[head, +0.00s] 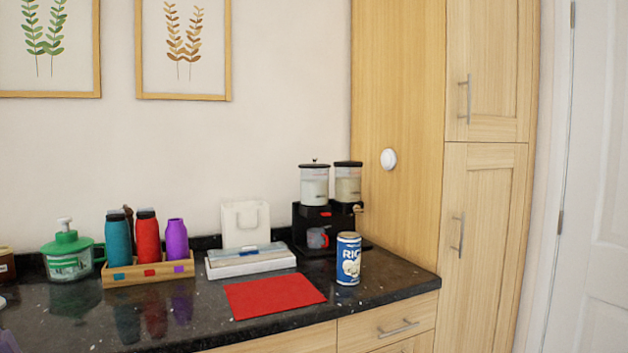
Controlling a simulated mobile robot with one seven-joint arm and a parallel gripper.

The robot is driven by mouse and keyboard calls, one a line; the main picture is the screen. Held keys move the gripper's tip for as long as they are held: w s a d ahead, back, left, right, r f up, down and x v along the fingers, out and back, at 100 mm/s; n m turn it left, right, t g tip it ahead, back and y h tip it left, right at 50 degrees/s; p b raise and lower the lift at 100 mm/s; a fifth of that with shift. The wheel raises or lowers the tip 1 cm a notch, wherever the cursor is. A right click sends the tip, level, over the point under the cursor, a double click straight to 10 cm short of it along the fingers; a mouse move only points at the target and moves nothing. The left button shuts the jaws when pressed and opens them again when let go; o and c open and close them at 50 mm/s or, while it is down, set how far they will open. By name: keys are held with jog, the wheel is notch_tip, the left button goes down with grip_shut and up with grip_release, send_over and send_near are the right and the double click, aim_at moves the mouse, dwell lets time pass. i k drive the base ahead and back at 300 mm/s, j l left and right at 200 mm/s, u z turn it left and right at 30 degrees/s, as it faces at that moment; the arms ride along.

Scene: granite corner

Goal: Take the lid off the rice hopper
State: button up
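A black dispenser (297,222) stands at the back right of the counter, against the wooden cabinet side. It carries two clear hoppers side by side. The left hopper (314,188) holds something whitish and has a dark lid (314,166) with a small knob, seated on top. The right hopper (348,187) holds something beige and has a flat dark lid (348,164) on top. No readable label tells which hopper holds rice. A blue and white can (348,262) with lettering like "RICE" stands upright in front of the dispenser. My gripper is not in view.
A red mat (274,296) lies flat at the counter's front. A white tray (250,266), a white bag (245,225) and a wooden rack (148,270) with bottles stand to the left. A cup (317,238) sits inside the dispenser. The counter's front right corner is clear.

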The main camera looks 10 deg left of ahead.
aim_at(315, 166)
jog(key=i+l+u, duration=0.4)
jog(key=i+l, duration=0.25)
jog(key=l, duration=0.1)
